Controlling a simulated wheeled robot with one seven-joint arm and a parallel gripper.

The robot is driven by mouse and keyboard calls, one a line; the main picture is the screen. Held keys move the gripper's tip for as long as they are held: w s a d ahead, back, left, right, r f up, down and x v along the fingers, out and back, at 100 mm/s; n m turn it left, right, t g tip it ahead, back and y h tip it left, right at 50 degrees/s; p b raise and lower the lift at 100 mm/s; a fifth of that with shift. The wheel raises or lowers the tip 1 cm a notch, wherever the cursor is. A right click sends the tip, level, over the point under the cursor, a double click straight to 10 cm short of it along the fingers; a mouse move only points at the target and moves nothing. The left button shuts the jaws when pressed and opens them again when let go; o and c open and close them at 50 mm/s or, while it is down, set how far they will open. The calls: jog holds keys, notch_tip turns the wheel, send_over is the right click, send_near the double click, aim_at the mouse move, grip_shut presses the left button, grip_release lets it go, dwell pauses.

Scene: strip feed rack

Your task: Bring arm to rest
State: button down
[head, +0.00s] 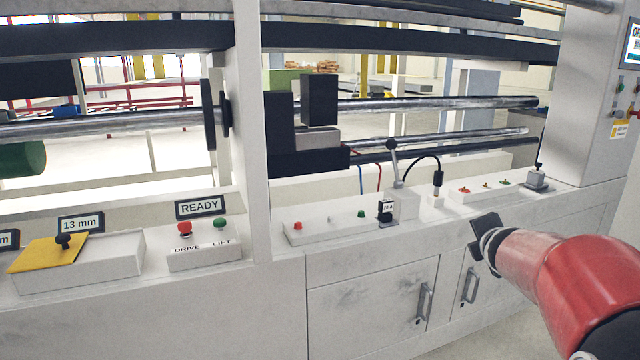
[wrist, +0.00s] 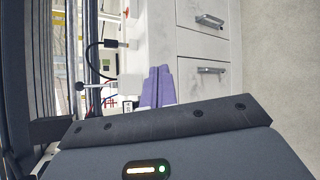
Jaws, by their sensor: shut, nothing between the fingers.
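My arm reaches in from the lower right of the head view, with a red and pale pink link. Its dark end (head: 484,232) is in front of the cabinet doors, below the rack's control ledge, apart from the buttons and levers. The fingers cannot be made out there. In the wrist view the two purple fingers of my gripper (wrist: 159,72) lie side by side, shut with nothing between them. Behind them is the white cabinet front.
The white ledge carries a READY display (head: 200,207), a red button (head: 184,228), a green button (head: 220,223), a yellow plate (head: 48,252) and a ball-topped lever (head: 393,160). Cabinet handles (head: 424,302) stick out near my arm. Bare floor shows at the wrist view's right.

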jog(key=s+a+f+m+g+y, duration=0.1)
jog(key=s+a+f+m+g, duration=0.1)
jog(key=s+a+m, duration=0.4)
jog(key=s+a+f+m+g+y, duration=0.1)
jog(key=s+a+m, duration=0.6)
jog(key=s, duration=0.7)
jog(key=s+a+f+m+g+y, duration=0.2)
jog(key=s+a+f+m, duration=0.3)
jog(key=s, duration=0.5)
jog(key=shift+s+a+m+g, duration=0.25)
jog(key=shift+a+m+g, duration=0.65)
jog(key=shift+m, duration=0.2)
jog(key=shift+f, duration=0.1)
